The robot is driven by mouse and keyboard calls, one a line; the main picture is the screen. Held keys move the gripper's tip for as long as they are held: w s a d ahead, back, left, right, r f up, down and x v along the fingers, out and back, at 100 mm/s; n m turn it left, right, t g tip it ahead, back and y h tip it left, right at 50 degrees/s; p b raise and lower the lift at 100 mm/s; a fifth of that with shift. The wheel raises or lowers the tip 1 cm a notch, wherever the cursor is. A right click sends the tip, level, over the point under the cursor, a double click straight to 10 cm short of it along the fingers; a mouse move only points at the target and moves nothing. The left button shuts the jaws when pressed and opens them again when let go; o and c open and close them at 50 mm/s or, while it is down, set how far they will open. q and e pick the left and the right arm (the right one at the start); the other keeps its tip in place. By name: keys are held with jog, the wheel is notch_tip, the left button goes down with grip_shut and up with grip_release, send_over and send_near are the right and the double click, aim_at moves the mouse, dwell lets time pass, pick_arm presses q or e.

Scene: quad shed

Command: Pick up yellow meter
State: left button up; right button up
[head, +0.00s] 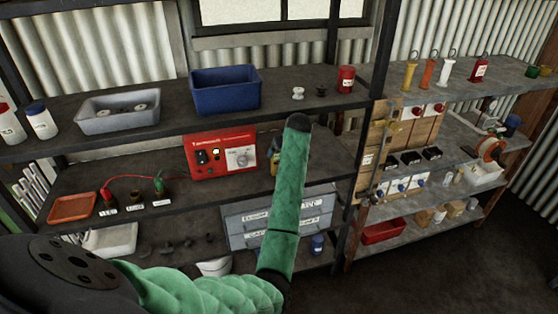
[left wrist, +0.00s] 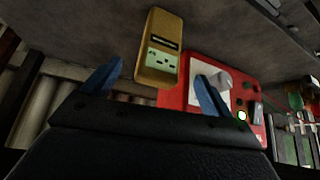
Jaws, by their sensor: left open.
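The yellow meter (left wrist: 158,48) shows in the left wrist view, with a dark display strip and a pale green face panel. It appears upside down there, against the grey shelf surface. My left gripper (left wrist: 159,70) is open, its two blue fingers on either side of the meter's near end in the picture. No contact is clear. In the head view a small part of the meter (head: 274,164) shows on the middle shelf, beside my green left arm, which hides most of it. The left fingers are mostly hidden there. My right gripper is not in view.
A red test unit (head: 221,155) stands left of the meter; it also shows in the left wrist view (left wrist: 190,82). A blue bin (head: 225,92) and grey tray (head: 131,112) sit on the shelf above. Shelf posts (head: 372,110) stand to the right. An orange tray (head: 73,207) lies far left.

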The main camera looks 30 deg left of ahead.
aim_at(275, 159)
pick_arm(q)
jog(key=p+x, duration=0.4)
jog(key=x, duration=0.2)
jog(key=shift+f, duration=0.35)
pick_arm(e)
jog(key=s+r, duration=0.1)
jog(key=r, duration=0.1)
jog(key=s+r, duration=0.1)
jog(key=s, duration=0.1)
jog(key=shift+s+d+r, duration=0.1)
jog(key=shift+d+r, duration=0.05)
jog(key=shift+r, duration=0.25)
pick_arm(q)
jog(key=c, duration=1.2)
jog(key=shift+o, duration=0.2)
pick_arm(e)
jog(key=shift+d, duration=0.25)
pick_arm(q)
jog(key=shift+r, duration=0.1)
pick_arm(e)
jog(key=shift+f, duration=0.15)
